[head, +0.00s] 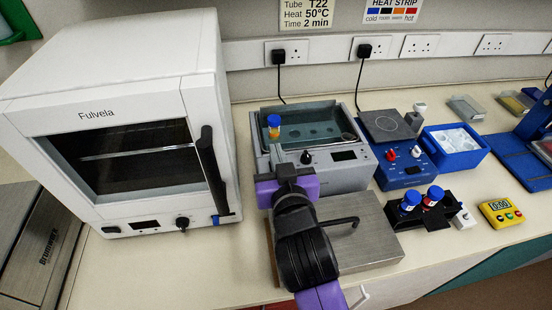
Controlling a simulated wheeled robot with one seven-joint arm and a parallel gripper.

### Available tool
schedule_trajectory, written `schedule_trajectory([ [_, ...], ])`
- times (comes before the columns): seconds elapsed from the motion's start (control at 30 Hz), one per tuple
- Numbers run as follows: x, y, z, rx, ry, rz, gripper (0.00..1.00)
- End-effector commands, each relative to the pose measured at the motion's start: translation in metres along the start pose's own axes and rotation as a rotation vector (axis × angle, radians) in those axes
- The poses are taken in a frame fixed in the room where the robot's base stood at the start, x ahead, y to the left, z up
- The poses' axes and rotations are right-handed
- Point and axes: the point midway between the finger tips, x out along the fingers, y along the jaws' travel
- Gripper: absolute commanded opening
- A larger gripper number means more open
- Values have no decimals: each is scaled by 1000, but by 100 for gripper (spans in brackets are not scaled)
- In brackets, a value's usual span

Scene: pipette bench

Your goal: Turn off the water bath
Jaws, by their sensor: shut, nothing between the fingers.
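The water bath (356,173) is a grey box with an open basin of clear water, standing on the bench in the middle of the head view. Its front panel carries a dark knob (306,157) and a dark display (343,155) with no readable digits. A blue-capped tube with an orange body (273,122) stands at the left of the basin. My gripper (276,153) is shut and empty, at the left part of the bath's front, left of the knob. My purple and black hand hides the lower left of the front panel. I cannot tell whether the fingertips touch the bath.
A metal lid (375,232) with a dark handle lies in front of the bath, partly under my arm. A white Fulvela oven (105,95) stands close at the left. A blue hotplate (408,172), a black tube rack (450,207) and a yellow timer (500,213) are at the right.

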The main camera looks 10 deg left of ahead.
Motion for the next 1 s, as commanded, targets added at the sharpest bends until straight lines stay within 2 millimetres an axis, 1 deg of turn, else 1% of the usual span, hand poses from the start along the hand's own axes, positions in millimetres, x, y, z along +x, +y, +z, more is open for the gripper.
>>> schedule_trajectory([
  [0.03,-1,1,-12,-1,-1,1,0],
  [0.07,-9,0,-6,-1,0,-1,0],
  [0.3,-59,0,-15,0,1,-1,0],
  [0.4,-75,0,-18,0,1,-1,0],
  [0.5,-87,0,-21,-1,0,0,0],
  [0.7,-97,0,-24,-2,-1,0,0],
  [1.0,-97,0,-24,-1,-1,0,0],
])
